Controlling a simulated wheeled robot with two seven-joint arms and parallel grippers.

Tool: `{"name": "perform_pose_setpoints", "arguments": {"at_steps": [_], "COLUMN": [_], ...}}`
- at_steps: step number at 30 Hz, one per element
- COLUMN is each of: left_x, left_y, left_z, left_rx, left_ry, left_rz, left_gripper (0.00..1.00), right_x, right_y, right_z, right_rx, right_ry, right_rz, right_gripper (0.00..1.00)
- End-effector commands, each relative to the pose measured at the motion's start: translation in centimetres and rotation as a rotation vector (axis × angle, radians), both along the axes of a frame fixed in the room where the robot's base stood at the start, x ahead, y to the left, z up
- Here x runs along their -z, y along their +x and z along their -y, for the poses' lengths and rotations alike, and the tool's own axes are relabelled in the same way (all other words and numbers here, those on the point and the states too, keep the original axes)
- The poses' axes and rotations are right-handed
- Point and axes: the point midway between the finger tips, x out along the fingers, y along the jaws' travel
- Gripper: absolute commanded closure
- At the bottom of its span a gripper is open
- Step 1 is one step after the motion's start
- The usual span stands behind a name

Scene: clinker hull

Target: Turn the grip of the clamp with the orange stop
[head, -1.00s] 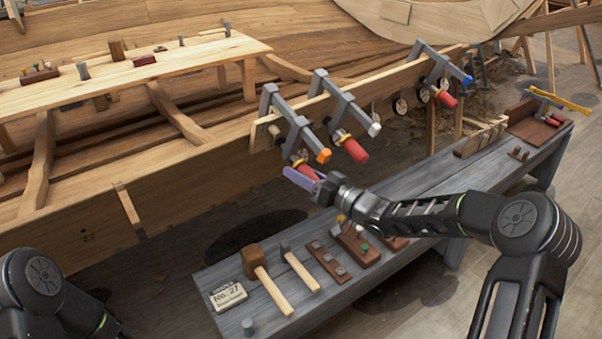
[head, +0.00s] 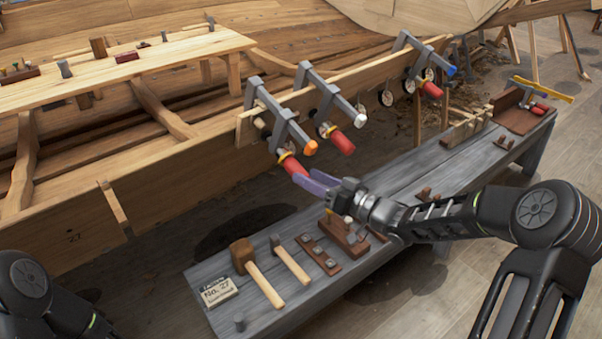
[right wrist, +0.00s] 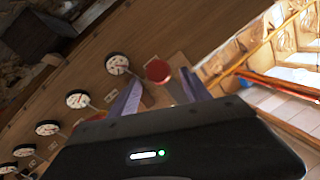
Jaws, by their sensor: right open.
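The clamp with the orange stop (head: 310,148) is the nearest of three grey clamps on the hull plank in the head view. Its red grip (head: 291,164) points down toward the bench. My right gripper (head: 304,182) has purple fingers and sits at the lower end of this grip. In the right wrist view, the red round end of the grip (right wrist: 158,70) shows between the two spread fingers (right wrist: 162,92). The gripper is open, and I cannot tell whether a finger touches the grip. My left gripper is out of view; only part of that arm shows.
A clamp with a white stop (head: 361,119) and one with a blue stop (head: 451,71) stand farther along the plank. Below is a grey bench (head: 400,188) with a mallet (head: 242,252), a hammer (head: 280,250) and wooden blocks. Round dials (right wrist: 117,64) line the plank.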

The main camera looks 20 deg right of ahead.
Motion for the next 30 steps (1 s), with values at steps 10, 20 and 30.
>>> {"name": "perform_pose_setpoints", "arguments": {"at_steps": [10, 20, 30], "left_x": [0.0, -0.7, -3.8], "left_y": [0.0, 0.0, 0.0], "left_z": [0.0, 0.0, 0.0], "left_rx": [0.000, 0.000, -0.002], "left_ry": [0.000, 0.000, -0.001], "left_rz": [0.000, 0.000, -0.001], "left_gripper": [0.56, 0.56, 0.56], "right_x": [0.0, 2.5, 18.9], "right_y": [-0.2, -0.3, -9.9], "right_z": [0.1, -1.5, -10.3], "right_rx": [0.000, 0.029, 0.112], "right_ry": [-0.001, 0.018, -0.055], "right_rz": [-0.001, -0.082, -0.662], "right_gripper": [0.44, 0.44, 0.44]}}
